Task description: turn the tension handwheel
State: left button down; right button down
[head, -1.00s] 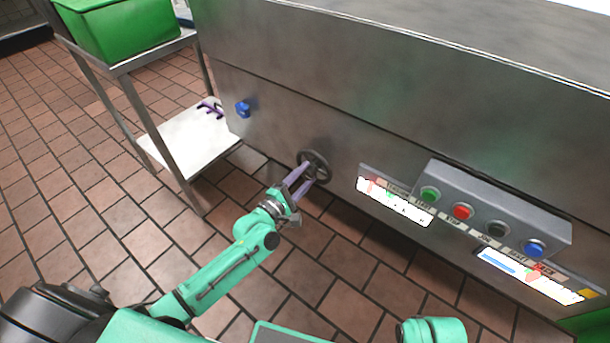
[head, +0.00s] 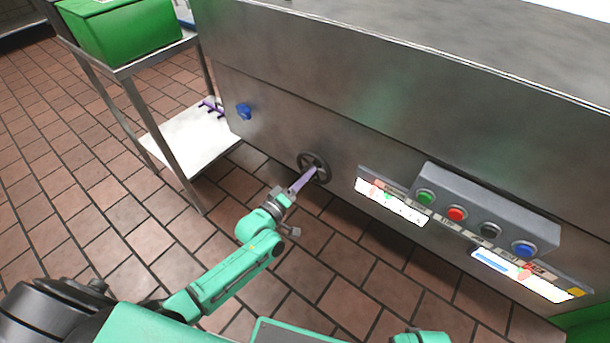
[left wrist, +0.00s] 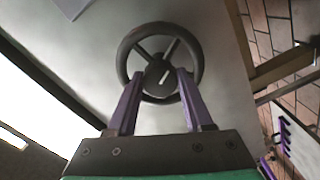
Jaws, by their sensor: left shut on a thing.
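The tension handwheel (head: 321,158) is a dark spoked wheel on the steel front panel of the machine. In the left wrist view the handwheel (left wrist: 147,40) stands straight ahead, with a hub and spokes. My left gripper (head: 313,171) has purple fingers that reach to the wheel's hub. In the left wrist view its fingertips (left wrist: 159,76) sit on either side of the hub, inside the rim, shut on it. My right gripper is not in view.
A control box with several buttons (head: 457,214) and label plates sits right of the wheel. A blue knob (head: 244,111) is on the panel to its left. A steel table (head: 128,66) with a green bin (head: 122,30) stands at the left. The tiled floor below is clear.

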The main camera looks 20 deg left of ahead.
pick_arm(q)
jog(key=shift+f+m+p, duration=0.2)
jog(key=shift+m+p, duration=0.55)
jog(key=shift+m, duration=7.95)
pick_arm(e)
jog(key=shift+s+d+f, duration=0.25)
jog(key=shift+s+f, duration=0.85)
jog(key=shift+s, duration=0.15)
pick_arm(q)
jog(key=shift+c, duration=1.4)
grip_release()
jog(key=shift+r, duration=0.1)
jog(key=shift+a, duration=0.1)
jog(key=p+v, duration=0.2)
jog(key=v, duration=1.2)
jog(key=shift+s, duration=0.3)
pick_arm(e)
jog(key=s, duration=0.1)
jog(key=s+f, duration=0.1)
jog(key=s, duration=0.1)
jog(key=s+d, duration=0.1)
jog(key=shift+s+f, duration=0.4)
